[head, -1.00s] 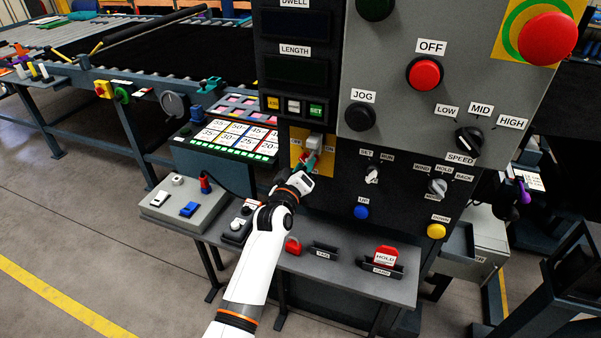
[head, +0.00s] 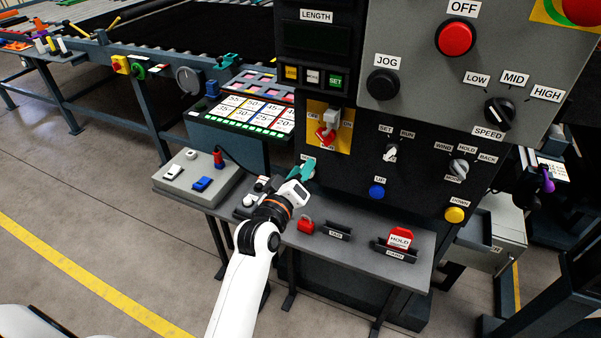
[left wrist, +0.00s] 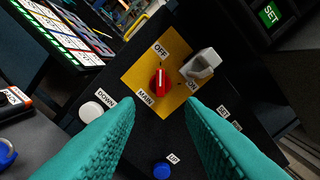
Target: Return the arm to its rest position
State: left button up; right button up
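My left gripper (head: 300,172) has teal fingers and sits in front of the dark control panel, just below the yellow switch plate (head: 342,141). In the left wrist view its two fingers (left wrist: 160,112) are spread apart with nothing held between them. Beyond them the yellow plate (left wrist: 135,75) carries a red knob (left wrist: 160,82) marked MAIN and a pale grey lever block (left wrist: 201,66) beside the ON label. The red knob (head: 325,137) also shows in the head view, clear of the gripper. My right gripper is not in view.
Below the gripper is a grey shelf (head: 350,262) with a red padlock (head: 305,225) and a red HOLD tag (head: 399,237). A grey box (head: 196,180) with small switches stands left of the arm. Open floor lies at lower left.

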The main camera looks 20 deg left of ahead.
pick_arm(q)
jog(key=s+d+f+m+g+b, duration=0.2)
jog(key=f+g, duration=0.1)
jog(key=f, duration=1)
jog(key=s+d+f+m+g+b, duration=0.1)
jog(key=f+g, duration=0.1)
jog(key=f, duration=1.1)
jog(key=s+f+m+g+b, duration=0.15)
jog(key=s+f, duration=0.25)
jog(key=f, duration=0.5)
jog(key=s+f+m+g+b, duration=0.1)
jog(key=s+f+g, duration=0.1)
jog(key=s+f, duration=0.45)
jog(key=s+a+f+m+g+b, duration=0.1)
jog(key=s+f+m+g+b, duration=0.3)
jog(key=s+f, duration=1.35)
jog(key=s+a+f+m+g, duration=0.1)
jog(key=s+f, duration=0.3)
jog(key=s, duration=0.5)
jog(key=s+a+f+g, duration=0.3)
jog(key=s+f, duration=0.2)
jog(key=s, duration=0.3)
jog(key=shift+s+a+f+m+y, duration=0.25)
jog(key=shift+s+a+m+y, duration=0.05)
jog(key=shift+s+a+m, duration=0.1)
jog(key=shift+d+g, duration=0.1)
jog(key=shift+g, duration=0.15)
jog(key=shift+c, duration=0.4)
